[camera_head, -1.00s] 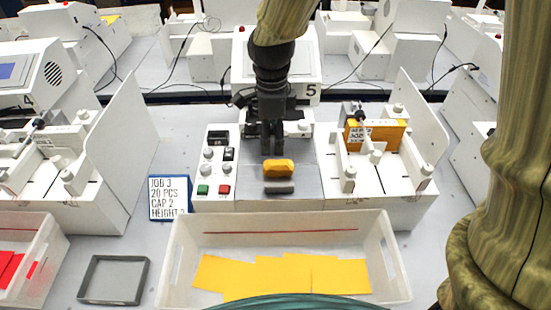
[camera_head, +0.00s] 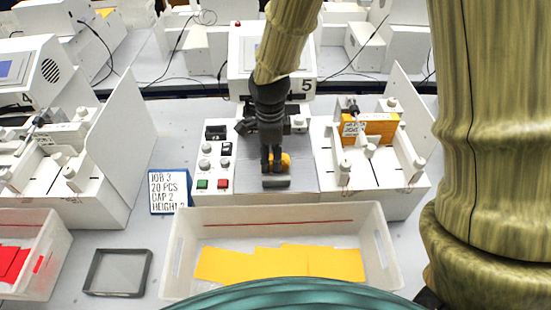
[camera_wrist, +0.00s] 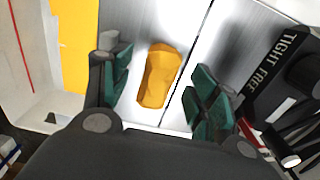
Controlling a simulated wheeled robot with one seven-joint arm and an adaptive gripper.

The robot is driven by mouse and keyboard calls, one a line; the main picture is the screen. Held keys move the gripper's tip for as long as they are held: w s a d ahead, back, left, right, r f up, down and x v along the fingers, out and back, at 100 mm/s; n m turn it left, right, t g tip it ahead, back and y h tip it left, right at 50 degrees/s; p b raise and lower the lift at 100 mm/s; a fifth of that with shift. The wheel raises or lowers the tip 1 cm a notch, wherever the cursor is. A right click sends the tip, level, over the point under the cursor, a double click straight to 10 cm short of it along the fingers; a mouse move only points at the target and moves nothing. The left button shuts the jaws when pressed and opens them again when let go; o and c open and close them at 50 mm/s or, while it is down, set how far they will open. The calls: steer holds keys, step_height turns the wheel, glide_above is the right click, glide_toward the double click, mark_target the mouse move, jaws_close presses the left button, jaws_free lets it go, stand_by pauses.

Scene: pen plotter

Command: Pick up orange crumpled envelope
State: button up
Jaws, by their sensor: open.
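The orange crumpled envelope (camera_wrist: 160,75) lies on a grey metal plate (camera_wrist: 221,45) of the machine. In the wrist view it sits between the two green-padded fingers of my gripper (camera_wrist: 163,90), with a gap on each side. In the head view my gripper (camera_head: 271,170) is over the plate, and the envelope (camera_head: 285,162) is partly hidden behind it. My gripper is open and empty. I cannot tell its exact height above the plate.
A white bin (camera_head: 190,225) with yellow envelopes (camera_head: 280,262) stands nearer. A button panel (camera_head: 217,150) is left of the plate. A white-walled fixture with an orange stack (camera_head: 380,127) is right. An empty grey tray (camera_head: 93,270) lies front left.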

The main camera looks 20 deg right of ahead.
steer(key=shift+f, duration=0.9)
steer(key=c, duration=0.8)
steer(key=shift+c, duration=0.2)
